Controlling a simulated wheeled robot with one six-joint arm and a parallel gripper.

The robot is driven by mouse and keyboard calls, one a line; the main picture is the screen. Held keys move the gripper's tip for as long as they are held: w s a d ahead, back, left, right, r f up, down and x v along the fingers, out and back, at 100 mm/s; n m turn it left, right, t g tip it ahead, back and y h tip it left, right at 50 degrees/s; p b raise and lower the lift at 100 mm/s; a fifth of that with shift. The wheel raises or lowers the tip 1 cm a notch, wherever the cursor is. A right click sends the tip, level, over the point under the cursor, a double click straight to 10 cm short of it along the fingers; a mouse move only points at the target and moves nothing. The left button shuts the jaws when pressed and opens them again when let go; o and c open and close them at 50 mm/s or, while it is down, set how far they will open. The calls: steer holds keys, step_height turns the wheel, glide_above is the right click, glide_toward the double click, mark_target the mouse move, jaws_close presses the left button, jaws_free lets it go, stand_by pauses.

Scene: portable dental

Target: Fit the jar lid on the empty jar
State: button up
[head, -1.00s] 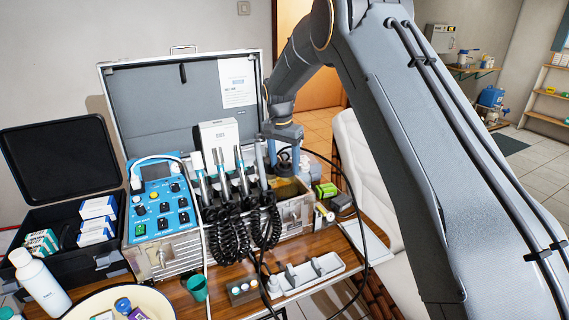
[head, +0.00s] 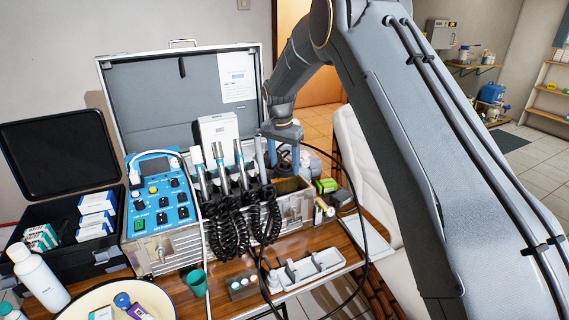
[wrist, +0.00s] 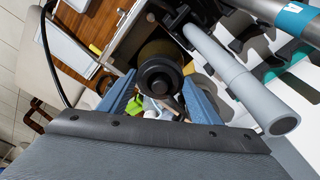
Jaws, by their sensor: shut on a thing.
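My gripper (head: 284,157) reaches down into the back right of the open metal case, behind the upright handpieces. In the wrist view its two blue fingers (wrist: 160,80) stand on either side of a dark round lid with a raised centre (wrist: 157,77), and they are shut on it. A dark olive, rounded body, apparently a jar (wrist: 160,48), shows just beyond the lid. In the head view an olive-amber shape, perhaps the same jar (head: 288,185), shows below the fingers. I cannot tell whether the lid is seated on it or held above it.
Handpieces with coiled black cords (head: 240,170) stand close in front of my gripper. A grey tube (wrist: 240,75) crosses near the fingers in the wrist view. A white tray (head: 308,267) lies in front, and a black cable loops across the table.

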steer(key=shift+f, duration=0.4)
steer(key=shift+f, duration=0.15)
stand_by(0.4)
steer(key=o, duration=1.1)
steer(key=shift+s+a+r+b, duration=0.15)
steer(key=shift+r+b, duration=0.3)
steer(key=shift+r, duration=0.85)
steer(key=shift+s+a+r+b, duration=0.1)
steer(key=shift+r+b, duration=0.35)
steer(key=shift+r, duration=0.85)
steer(key=shift+s+a+r+b, duration=0.15)
steer(key=shift+r+b, duration=0.3)
steer(key=shift+r, duration=0.85)
steer(key=shift+s+d, duration=0.1)
